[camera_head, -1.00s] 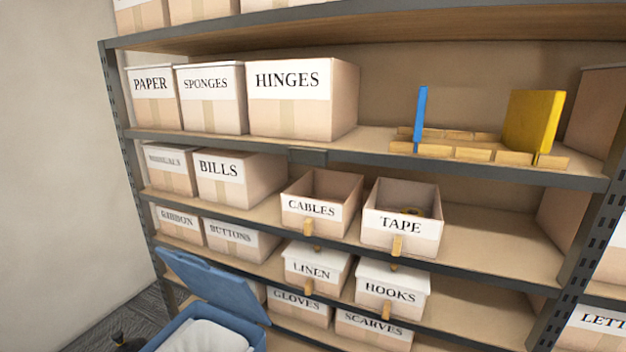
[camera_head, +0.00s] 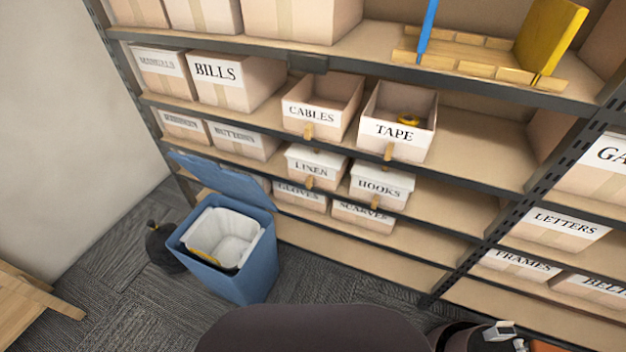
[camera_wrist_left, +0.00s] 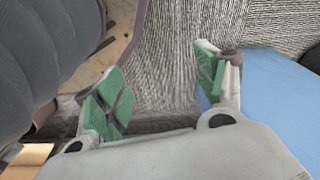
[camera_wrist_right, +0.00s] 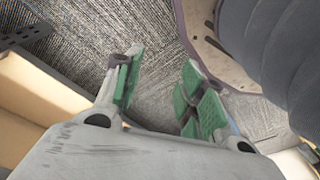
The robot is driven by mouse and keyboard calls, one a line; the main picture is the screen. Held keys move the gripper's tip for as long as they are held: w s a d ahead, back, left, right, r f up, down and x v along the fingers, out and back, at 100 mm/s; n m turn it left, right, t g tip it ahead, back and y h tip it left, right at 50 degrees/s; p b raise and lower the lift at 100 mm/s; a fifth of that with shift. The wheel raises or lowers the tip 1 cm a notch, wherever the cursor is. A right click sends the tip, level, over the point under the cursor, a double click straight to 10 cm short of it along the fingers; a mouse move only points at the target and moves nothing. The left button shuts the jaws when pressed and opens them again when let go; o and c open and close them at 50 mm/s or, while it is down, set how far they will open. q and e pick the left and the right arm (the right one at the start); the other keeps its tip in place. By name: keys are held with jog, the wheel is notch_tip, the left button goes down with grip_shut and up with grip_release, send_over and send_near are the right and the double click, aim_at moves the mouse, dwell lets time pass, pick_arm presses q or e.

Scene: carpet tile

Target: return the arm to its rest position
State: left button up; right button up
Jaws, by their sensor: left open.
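My left gripper (camera_wrist_left: 158,84) shows in the left wrist view with its green-padded fingers spread apart and nothing between them. Grey carpet lies beyond it, with a blue surface at the right and a dark ribbed part of mine at the left. My right gripper (camera_wrist_right: 162,76) shows in the right wrist view, its green-padded fingers apart and empty above the carpet. A ribbed part of mine fills the upper right there. Neither gripper shows in the head view, where the dark rounded shape at the bottom is my own body.
A shelf rack holds labelled boxes, including open CABLES (camera_head: 311,115) and TAPE (camera_head: 393,135) bins. A blue lidded bin (camera_head: 253,262) stands open with a white liner, beside a black bag (camera_head: 163,248). A wooden piece (camera_head: 36,309) is at lower left. Carpet (camera_head: 125,285) lies between.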

pick_arm(q)
jog(key=s+a+r+p, duration=0.1)
jog(key=s+a+p, duration=0.2)
jog(key=s+p, duration=0.5)
jog(key=s+a+r+p, duration=0.1)
jog(key=s+a+p, duration=0.1)
jog(key=s+p, duration=0.7)
jog(key=shift+s+a+r+g+y, duration=0.25)
jog(key=shift+a+r+g+y, duration=0.05)
jog(key=shift+a+r, duration=0.1)
pick_arm(e)
jog(key=s+d+r, duration=0.1)
jog(key=s+d, duration=0.2)
jog(key=s, duration=0.5)
jog(key=s+d+r, duration=0.1)
jog(key=s+d, duration=0.1)
jog(key=s, duration=0.7)
jog(key=shift+s+d+r+g+h, duration=0.25)
jog(key=shift+d+r+g+h, duration=0.05)
jog(key=shift+d+r, duration=0.1)
pick_arm(q)
jog(key=shift+w+f, duration=0.1)
pick_arm(e)
jog(key=shift+w+f, duration=0.1)
